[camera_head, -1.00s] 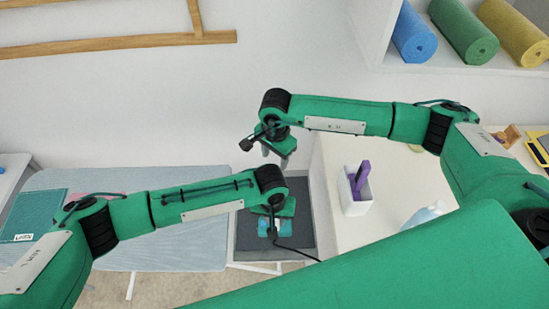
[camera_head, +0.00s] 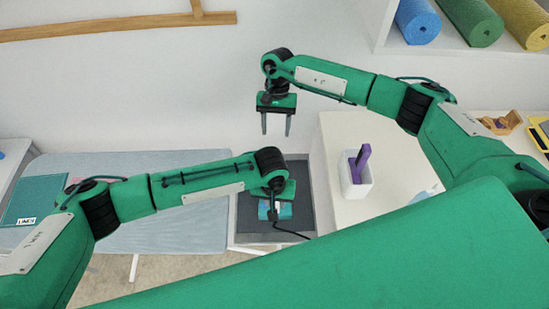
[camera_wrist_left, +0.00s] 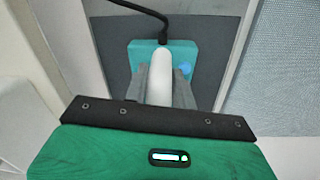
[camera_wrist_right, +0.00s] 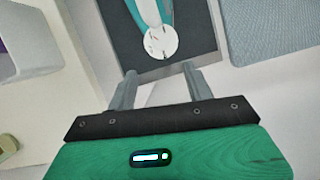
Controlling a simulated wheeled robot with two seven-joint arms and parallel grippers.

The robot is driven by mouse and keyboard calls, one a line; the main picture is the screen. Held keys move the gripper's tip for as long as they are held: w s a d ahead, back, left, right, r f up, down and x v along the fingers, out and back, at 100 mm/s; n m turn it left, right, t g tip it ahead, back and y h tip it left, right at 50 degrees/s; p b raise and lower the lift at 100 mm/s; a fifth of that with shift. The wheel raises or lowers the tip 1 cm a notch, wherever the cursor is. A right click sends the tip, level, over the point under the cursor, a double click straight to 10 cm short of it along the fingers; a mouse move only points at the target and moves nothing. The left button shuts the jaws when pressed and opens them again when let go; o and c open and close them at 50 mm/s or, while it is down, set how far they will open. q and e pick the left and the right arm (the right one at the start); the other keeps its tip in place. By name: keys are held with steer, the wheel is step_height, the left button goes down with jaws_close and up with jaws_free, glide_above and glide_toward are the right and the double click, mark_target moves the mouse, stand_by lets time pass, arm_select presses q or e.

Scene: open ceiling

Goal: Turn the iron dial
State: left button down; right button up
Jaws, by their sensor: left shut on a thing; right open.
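The iron (camera_head: 284,212) is teal with a white handle and a black cord, on a dark grey surface below my left gripper. In the left wrist view, my left gripper (camera_wrist_left: 162,85) is shut on the iron's white handle (camera_wrist_left: 162,66); a small blue round spot shows beside it. In the right wrist view, a white round dial (camera_wrist_right: 161,42) with small red marks shows on the iron. My right gripper (camera_head: 276,130) is open and empty, fingers down, beyond and above the iron. Its fingers (camera_wrist_right: 160,82) are apart, and the dial appears ahead between them, not touched.
The dark grey surface (camera_head: 247,215) lies between a light blue ironing-board-like table (camera_head: 160,232) on the left and a white counter (camera_head: 400,160) on the right. A white holder (camera_head: 356,190) with a purple item stands on the counter. The iron's cord runs toward me.

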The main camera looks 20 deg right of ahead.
steer(key=x, duration=1.2)
steer(key=shift+c, duration=0.2)
steer(key=c, duration=0.9)
